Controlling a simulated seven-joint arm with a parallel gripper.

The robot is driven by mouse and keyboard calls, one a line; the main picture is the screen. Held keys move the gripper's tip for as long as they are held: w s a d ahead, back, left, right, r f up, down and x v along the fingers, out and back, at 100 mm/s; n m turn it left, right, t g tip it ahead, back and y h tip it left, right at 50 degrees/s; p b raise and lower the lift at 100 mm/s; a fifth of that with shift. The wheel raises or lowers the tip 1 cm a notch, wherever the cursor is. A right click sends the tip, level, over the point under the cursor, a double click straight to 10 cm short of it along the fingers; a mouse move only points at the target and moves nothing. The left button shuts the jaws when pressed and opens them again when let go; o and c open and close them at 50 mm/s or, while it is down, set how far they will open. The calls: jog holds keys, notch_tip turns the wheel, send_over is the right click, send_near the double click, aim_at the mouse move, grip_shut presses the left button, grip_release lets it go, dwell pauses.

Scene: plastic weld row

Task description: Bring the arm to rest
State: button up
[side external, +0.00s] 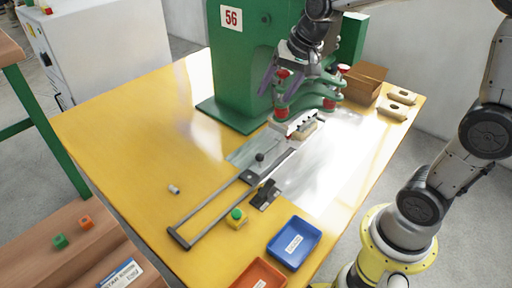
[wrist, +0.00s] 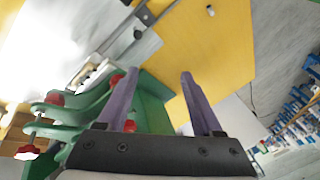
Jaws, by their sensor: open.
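My gripper (side external: 270,82) hangs at the front of the green machine marked 56 (side external: 240,55), close to the green clamp arms with red knobs (side external: 305,100). The wrist view shows its two purple fingers spread wide with nothing between the tips (wrist: 159,75). The clamp arms (wrist: 85,112) show just left of the fingers there; I cannot tell if any part touches. My arm reaches in from the right of the side view.
A sliding frame (side external: 215,210) and a green button box (side external: 237,218) are on the yellow table (side external: 130,130). Blue (side external: 294,242) and orange (side external: 260,275) trays lie at the front. A brown box (side external: 364,82) and pale parts (side external: 398,103) stand at back right. The table's left is mostly clear.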

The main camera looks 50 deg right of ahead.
jog(key=s+a+r+n+t, duration=0.1)
jog(key=s+a+r+n, duration=0.15)
jog(key=s, duration=0.45)
jog(key=s+a+r+n+t, duration=0.1)
jog(key=s+r+n, duration=0.15)
jog(key=s, duration=0.45)
jog(key=s+d+f+n+g, duration=0.1)
jog(key=s+f+n, duration=0.3)
jog(key=s, duration=0.3)
jog(key=shift+s+f+h, duration=0.25)
jog(key=shift+s+h, duration=0.05)
jog(key=shift+h, duration=0.1)
jog(key=shift+d, duration=0.1)
